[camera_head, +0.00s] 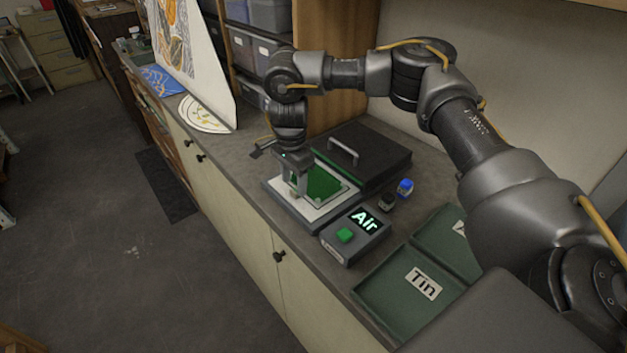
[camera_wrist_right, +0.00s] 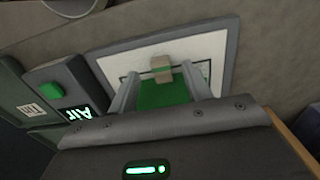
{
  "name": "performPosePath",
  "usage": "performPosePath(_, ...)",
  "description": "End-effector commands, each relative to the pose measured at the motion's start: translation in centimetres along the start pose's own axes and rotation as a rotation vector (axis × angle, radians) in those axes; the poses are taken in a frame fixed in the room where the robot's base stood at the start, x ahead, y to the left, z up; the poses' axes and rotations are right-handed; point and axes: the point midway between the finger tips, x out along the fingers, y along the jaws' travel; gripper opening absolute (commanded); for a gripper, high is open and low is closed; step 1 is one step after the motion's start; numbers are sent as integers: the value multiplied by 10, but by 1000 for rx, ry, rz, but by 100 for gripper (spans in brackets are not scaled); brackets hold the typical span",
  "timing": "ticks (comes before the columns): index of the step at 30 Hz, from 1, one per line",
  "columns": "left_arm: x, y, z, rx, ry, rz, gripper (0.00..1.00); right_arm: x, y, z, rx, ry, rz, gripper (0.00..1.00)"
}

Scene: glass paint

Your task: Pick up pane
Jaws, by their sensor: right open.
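The green pane (camera_head: 325,184) lies flat on the white bed of a grey open-lidded device (camera_head: 281,204) on the counter. My right gripper (camera_head: 300,191) points down over the left part of the pane, its fingers hiding some of it. In the right wrist view the pane (camera_wrist_right: 163,94) shows between the two spread fingers of my right gripper (camera_wrist_right: 160,83). The gripper is open; whether the fingertips touch the pane I cannot tell. A small beige block (camera_wrist_right: 161,68) shows between the fingers. My left gripper is not in view.
A box with a green button (camera_head: 345,235) and a lit "Air" display stands in front of the device. Green trays (camera_head: 395,279), one labelled "Tin", lie to the right. A dark handled lid (camera_head: 372,152) and small blue-capped bottle (camera_head: 405,187) stand close by. The counter's front edge is near.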

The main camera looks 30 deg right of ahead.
Motion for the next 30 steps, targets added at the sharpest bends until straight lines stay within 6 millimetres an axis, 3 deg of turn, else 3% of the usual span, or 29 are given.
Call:
performPosePath(6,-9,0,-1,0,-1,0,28,24,1,0,3,-1,2,49)
performPosePath(14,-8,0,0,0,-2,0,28,27,1,0,1,0,0,49)
performPosePath(26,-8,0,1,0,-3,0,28,27,1,0,1,0,0,0)
performPosePath(30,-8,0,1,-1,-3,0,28,27,0,0,1,0,0,0)
